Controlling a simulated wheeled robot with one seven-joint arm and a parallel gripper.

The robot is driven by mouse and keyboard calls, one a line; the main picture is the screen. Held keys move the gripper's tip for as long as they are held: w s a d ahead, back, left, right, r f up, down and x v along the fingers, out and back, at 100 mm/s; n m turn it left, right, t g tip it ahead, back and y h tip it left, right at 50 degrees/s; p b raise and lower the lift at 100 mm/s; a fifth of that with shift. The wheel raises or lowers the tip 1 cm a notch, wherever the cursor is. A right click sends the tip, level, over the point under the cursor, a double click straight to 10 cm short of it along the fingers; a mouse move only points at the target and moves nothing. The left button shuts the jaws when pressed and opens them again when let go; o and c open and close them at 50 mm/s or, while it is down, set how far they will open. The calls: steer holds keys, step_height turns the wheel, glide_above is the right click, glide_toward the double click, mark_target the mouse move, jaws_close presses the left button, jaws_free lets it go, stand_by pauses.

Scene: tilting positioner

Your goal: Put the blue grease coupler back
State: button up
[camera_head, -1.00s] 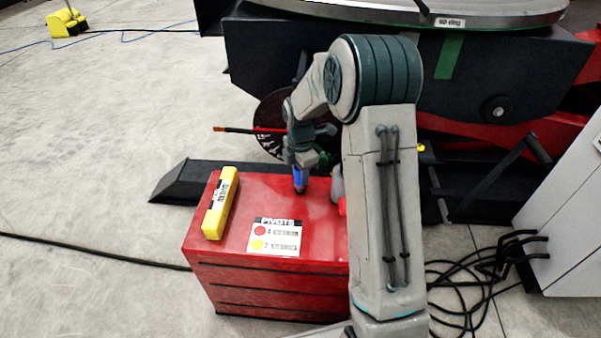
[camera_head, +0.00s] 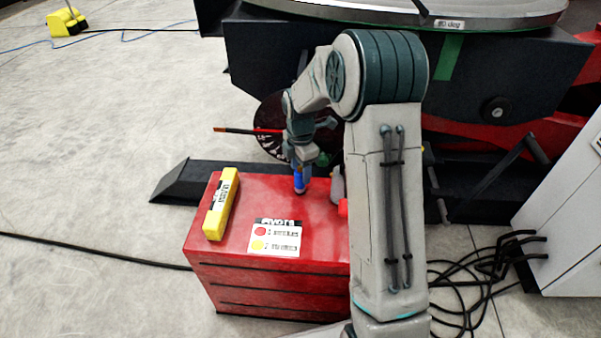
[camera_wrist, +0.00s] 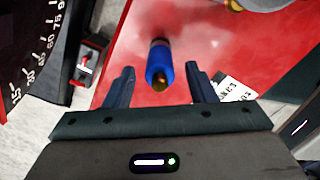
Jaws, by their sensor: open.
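The blue grease coupler (camera_wrist: 160,64) stands on the red cabinet top, between and a little beyond my open fingers in the wrist view. A brass-coloured tip shows at its near end and a grey part at its far end. In the head view the coupler (camera_head: 299,183) is directly below my gripper (camera_head: 299,168), near the back edge of the cabinet. In the wrist view my gripper (camera_wrist: 161,88) is open, with one finger on each side of the coupler and visible gaps. Whether the coupler touches a finger in the head view is unclear.
The red cabinet (camera_head: 270,205) carries a yellow level-like bar (camera_head: 221,204), a white label card (camera_head: 275,238) and a pale bottle (camera_head: 337,184). The dark positioner (camera_head: 300,55) stands behind. Black cables (camera_head: 485,275) lie on the floor at right.

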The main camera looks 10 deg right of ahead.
step_height(320, 180, up, 9)
steer(key=p, duration=0.2)
steer(key=shift+p, duration=0.3)
steer(key=shift+s+r, duration=0.1)
steer(key=shift+r, duration=0.45)
steer(key=s+r+m, duration=0.2)
steer(key=s+m, duration=0.8)
steer(key=s, duration=0.3)
steer(key=s+r+m+t, duration=0.1)
steer(key=s+r+m, duration=0.1)
steer(key=s+m, duration=0.9)
steer(key=s, duration=0.3)
steer(key=shift+s+a+r, duration=0.15)
steer(key=shift+a+r, duration=0.1)
steer(key=shift+r, duration=0.15)
steer(key=shift+r, duration=0.1)
step_height(320, 180, up, 31)
steer(key=t+p, duration=0.1)
steer(key=p, duration=2.7)
steer(key=shift+d+t, duration=0.2)
steer(key=shift+t, duration=0.2)
